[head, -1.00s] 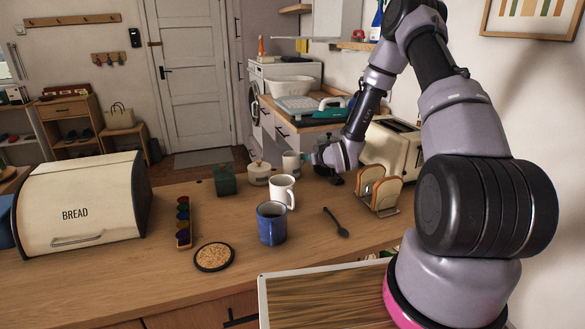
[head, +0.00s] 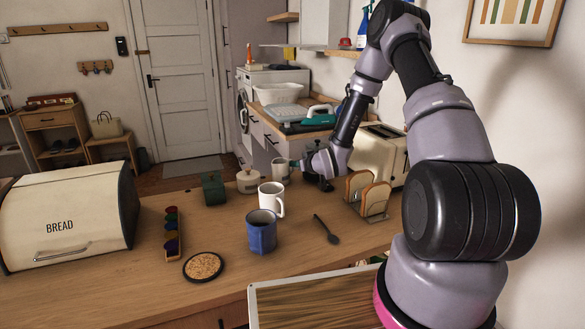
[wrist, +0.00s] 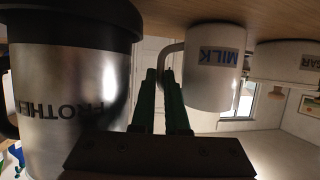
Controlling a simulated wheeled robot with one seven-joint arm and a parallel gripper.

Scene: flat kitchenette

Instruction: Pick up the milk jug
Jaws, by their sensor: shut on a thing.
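The milk jug (head: 281,171) is a pale jug standing upright on the wooden counter, at the back in the head view. In the wrist view, which is upside down, the jug (wrist: 215,70) reads MILK and its handle points toward my fingers. My gripper (wrist: 165,85) has its green fingers closed at this handle. In the head view my gripper (head: 297,163) reaches the jug from the right. The jug's base appears to be at the counter. The exact finger contact is dark and partly hidden.
A large metal pot (wrist: 65,90) with a black part stands close beside my fingers. A lidded sugar pot (head: 249,181), a white mug (head: 271,200) and a blue mug (head: 262,233) stand near the jug. A toast rack (head: 374,204) and toaster (head: 376,155) are right.

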